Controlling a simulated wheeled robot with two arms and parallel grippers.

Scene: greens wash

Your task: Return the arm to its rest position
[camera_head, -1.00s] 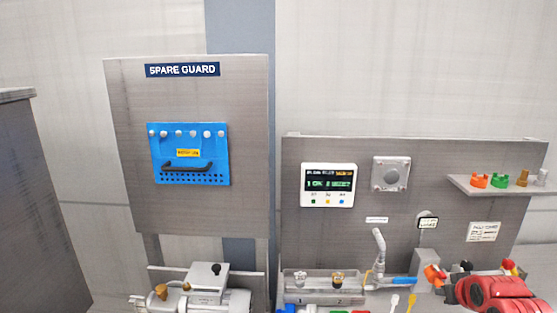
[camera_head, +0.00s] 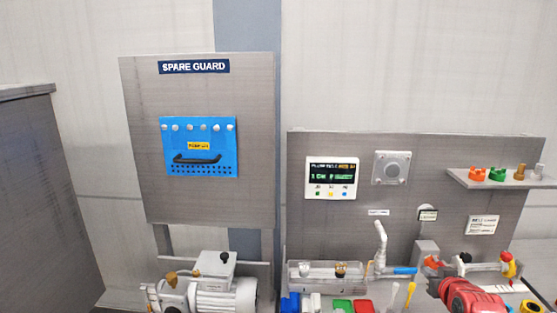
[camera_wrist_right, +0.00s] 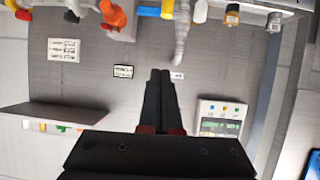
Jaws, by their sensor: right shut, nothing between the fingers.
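My right arm (camera_head: 472,298) shows in red at the bottom right of the head view, in front of the bench fittings. Its fingertips are hard to make out there. In the right wrist view my right gripper (camera_wrist_right: 160,78) has its two dark fingers shut together, with nothing between them. The fingers point towards the grey back panel (camera_wrist_right: 100,82), which appears upside down in this view. No contact with the panel or the fittings is visible. My left gripper is in neither view now.
A faucet (camera_head: 380,245), orange valve handle (camera_head: 431,262) and red-yellow fitting (camera_head: 508,264) stand close to my right arm. A shelf (camera_head: 495,181) juts from the panel above. A display (camera_head: 330,178) is mounted there. A motor pump (camera_head: 215,290) and spare guard board (camera_head: 135,150) are at left.

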